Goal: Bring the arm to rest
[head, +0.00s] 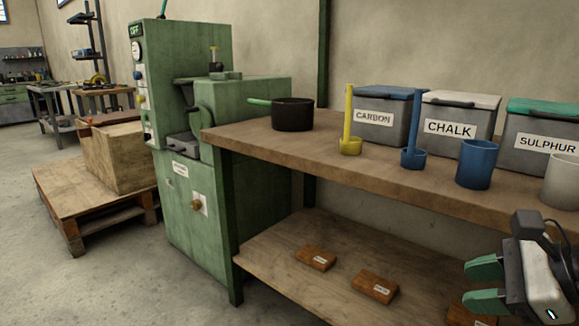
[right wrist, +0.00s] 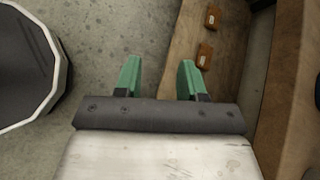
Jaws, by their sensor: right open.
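My right gripper (head: 485,284) is at the lower right of the head view, in front of the bench. Its two green fingers are apart with nothing between them. In the right wrist view the gripper (right wrist: 160,78) points over the floor and the edge of the lower shelf, and its jaws are empty. My left gripper does not show in either view.
The wooden bench (head: 350,160) carries a black pot (head: 293,115), a yellow scoop (head: 349,145), a blue scoop (head: 413,158), a blue cup (head: 477,165) and labelled bins (head: 459,120). Brown blocks (head: 375,287) lie on the lower shelf (head: 275,260). A green machine (head: 200,220) stands left.

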